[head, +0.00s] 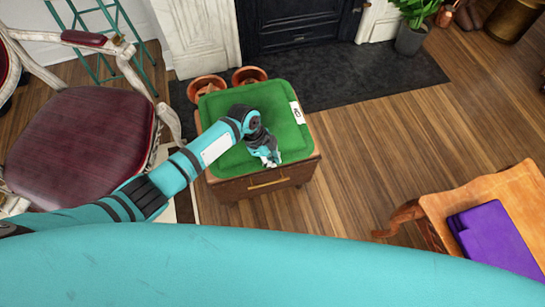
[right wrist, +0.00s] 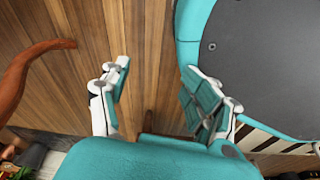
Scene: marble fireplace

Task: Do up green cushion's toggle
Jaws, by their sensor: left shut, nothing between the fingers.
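The green cushion (head: 234,103) lies flat on top of a small wooden cabinet (head: 262,182). A white label (head: 297,112) with dark marks is on its right edge. I cannot make out a toggle; my left arm and gripper cover part of the cushion. My left gripper (head: 270,159) is shut and empty over the cushion's near right part, pointing down; I cannot tell whether it touches the cloth. My right gripper (right wrist: 156,105) shows in the right wrist view, its fingers wide apart with only floor between them.
A chair with a dark red seat (head: 80,138) stands left of the cabinet. Two terracotta pots (head: 206,88) sit behind the cabinet. An orange-brown wooden table (head: 515,192) with a purple folded item (head: 498,240) stands at right. Wooden floor (head: 375,150) between cabinet and table is clear.

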